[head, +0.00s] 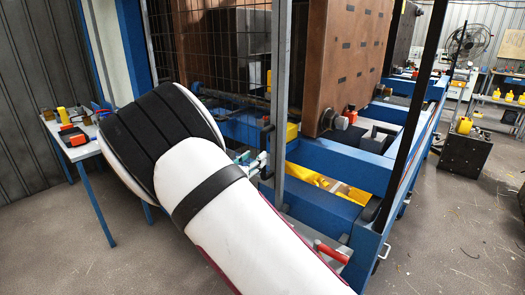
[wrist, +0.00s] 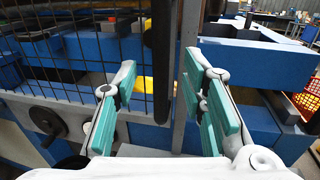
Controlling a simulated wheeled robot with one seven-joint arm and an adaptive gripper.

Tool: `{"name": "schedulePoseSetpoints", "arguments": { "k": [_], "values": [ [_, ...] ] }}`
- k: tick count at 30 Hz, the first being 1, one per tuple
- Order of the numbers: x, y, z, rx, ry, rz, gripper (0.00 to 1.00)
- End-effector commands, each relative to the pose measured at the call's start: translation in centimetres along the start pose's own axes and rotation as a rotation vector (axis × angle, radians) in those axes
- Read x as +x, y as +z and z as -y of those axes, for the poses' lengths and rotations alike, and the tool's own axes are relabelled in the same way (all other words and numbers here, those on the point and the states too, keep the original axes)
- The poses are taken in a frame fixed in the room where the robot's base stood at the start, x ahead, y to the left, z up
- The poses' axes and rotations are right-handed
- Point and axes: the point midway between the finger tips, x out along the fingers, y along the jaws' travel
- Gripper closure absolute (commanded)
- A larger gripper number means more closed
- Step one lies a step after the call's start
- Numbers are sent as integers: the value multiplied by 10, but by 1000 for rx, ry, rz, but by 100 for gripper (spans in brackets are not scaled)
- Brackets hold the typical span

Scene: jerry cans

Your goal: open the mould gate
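The mould gate is a black wire-mesh panel (head: 227,50) with a grey upright post (head: 281,85) at its right edge, on the blue machine. In the wrist view the mesh (wrist: 85,60) fills the left side. A dark upright bar (wrist: 161,45), which looks like the gate's handle, stands beside the grey post (wrist: 184,75). My gripper (wrist: 160,65) is open, its teal-padded fingers spread to either side of the bar's lower end and post. Whether they touch is unclear. In the head view my gripper (head: 252,163) is mostly hidden behind my arm.
A brown mould block (head: 345,60) stands behind the post, with blue machine beams (head: 340,165) to the right. A red-handled part (head: 330,252) is low near my arm. A white table (head: 70,140) with tools stands left. Floor is open at right.

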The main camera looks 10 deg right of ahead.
Motion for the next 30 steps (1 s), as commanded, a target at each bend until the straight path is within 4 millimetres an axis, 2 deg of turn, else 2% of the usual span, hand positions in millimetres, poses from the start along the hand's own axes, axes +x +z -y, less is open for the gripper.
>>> {"name": "schedulePoseSetpoints", "arguments": {
  "k": [3, 10, 15, 23, 24, 29, 30],
  "values": [
    [24, 0, 1, 0, -3, 0, 62],
    [56, 0, 0, 0, -1, 0, 62],
    [65, 0, 0, 0, 0, -1, 62],
    [67, 0, 0, 0, 0, -1, 62],
    [67, 0, 0, 0, 0, -1, 64],
    [66, 0, 0, 0, 0, -1, 100],
    [66, 0, 0, 0, 0, -1, 100]
  ]
}}
